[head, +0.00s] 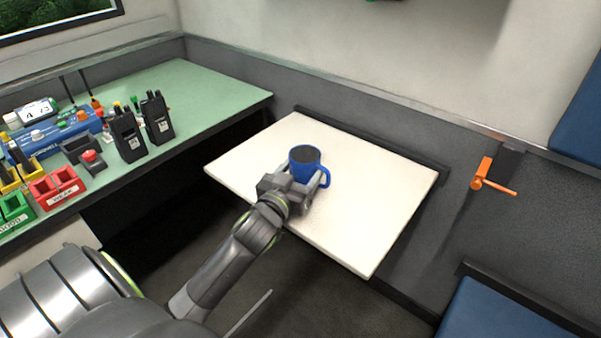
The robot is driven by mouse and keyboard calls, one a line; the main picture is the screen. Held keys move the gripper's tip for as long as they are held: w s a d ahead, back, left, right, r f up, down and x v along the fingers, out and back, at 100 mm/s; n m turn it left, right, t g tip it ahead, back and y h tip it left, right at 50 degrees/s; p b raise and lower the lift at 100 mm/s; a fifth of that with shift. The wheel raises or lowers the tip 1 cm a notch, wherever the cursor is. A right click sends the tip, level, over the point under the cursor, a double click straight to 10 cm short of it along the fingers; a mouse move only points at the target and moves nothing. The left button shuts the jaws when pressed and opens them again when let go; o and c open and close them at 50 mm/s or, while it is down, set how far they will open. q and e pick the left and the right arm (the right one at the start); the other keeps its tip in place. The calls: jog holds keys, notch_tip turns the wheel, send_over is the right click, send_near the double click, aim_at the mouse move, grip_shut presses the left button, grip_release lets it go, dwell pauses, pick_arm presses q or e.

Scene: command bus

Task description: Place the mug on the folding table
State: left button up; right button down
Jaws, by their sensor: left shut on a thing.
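The blue mug (305,156) with a dark inside is upright over the middle of the white folding table (375,200). Its handle points to the lower right. My left gripper (297,180) comes in from the lower left and is shut on the mug at its near side. The fingertips are partly hidden by the gripper body and the mug. I cannot tell whether the mug's base touches the table top. The folding table is opened out flat from the wall. My right gripper does not show.
A green desk (215,90) on the left holds two black radios (127,135), a blue device (60,135) and red bins (55,187). An orange crank handle (482,175) is on the wall at right. A blue seat (500,312) stands lower right. The table around the mug is clear.

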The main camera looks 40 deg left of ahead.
pick_arm(q)
jog(key=o, duration=1.1)
jog(key=shift+f, duration=0.1)
jog(key=shift+o, duration=0.2)
jog(key=shift+r, duration=0.2)
jog(key=s+d, duration=0.1)
jog(key=s, duration=1.1)
jog(key=shift+d, duration=0.35)
